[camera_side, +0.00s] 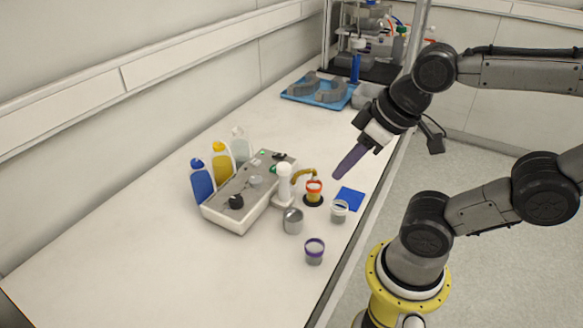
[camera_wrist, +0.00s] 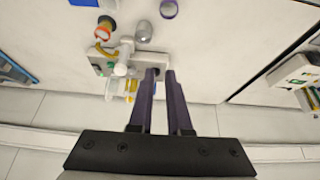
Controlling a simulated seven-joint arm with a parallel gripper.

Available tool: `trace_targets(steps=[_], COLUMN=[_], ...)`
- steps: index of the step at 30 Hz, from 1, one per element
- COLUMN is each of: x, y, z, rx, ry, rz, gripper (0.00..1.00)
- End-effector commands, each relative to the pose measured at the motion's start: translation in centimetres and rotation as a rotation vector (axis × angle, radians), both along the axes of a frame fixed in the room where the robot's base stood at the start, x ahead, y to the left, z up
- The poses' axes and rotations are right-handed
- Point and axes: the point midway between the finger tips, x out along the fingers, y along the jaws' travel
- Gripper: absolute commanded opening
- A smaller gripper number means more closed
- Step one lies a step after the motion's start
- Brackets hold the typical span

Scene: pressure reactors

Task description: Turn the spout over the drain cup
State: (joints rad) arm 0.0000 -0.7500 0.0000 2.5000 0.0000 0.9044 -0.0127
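A brass spout (camera_side: 302,174) curves from a white upright column (camera_side: 284,184) at the front side of a grey and white unit. Its end is above or close to an orange-rimmed cup (camera_side: 314,192) on a black base. The spout (camera_wrist: 104,48), column (camera_wrist: 126,47) and orange-rimmed cup (camera_wrist: 103,28) also show in the wrist view. I cannot tell which cup is the drain cup. My gripper (camera_side: 337,176) has purple fingers, raised above the bench and right of the spout. In the wrist view my gripper (camera_wrist: 161,73) is open, with a narrow empty gap.
A metal cup (camera_side: 292,221), a purple-rimmed cup (camera_side: 315,252) and a white-rimmed cup (camera_side: 339,211) stand near the spout. A blue pad (camera_side: 350,198) lies to the right. Bottles (camera_side: 202,182) stand behind the unit (camera_side: 230,217). A blue tray (camera_side: 300,97) lies farther back. The left foreground bench is clear.

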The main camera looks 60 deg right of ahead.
Motion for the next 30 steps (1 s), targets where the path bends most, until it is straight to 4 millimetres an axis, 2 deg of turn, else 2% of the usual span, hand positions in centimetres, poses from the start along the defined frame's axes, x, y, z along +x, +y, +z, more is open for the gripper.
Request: trace_targets(steps=[1, 4, 9, 15, 19, 24, 27, 30], x=[-0.2, 0.4, 3.7, 9.1, 13.1, 17.3, 18.8, 19.3], y=[0.0, 0.0, -0.8, -2.9, -5.0, -8.1, -9.5, -10.5], z=[0.0, 1.9, 4.8, 6.4, 6.1, 4.0, 2.5, 1.1], rx=[-0.009, -0.03, -0.061, -0.074, -0.066, -0.038, -0.021, -0.006], ry=[0.012, 0.01, 0.083, 0.204, 0.291, 0.393, 0.433, 0.468], rz=[0.017, 0.056, 0.092, 0.098, 0.084, 0.047, 0.019, 0.001], gripper=[0.27, 0.45, 0.76, 0.77, 0.77, 0.77, 0.77, 0.77])
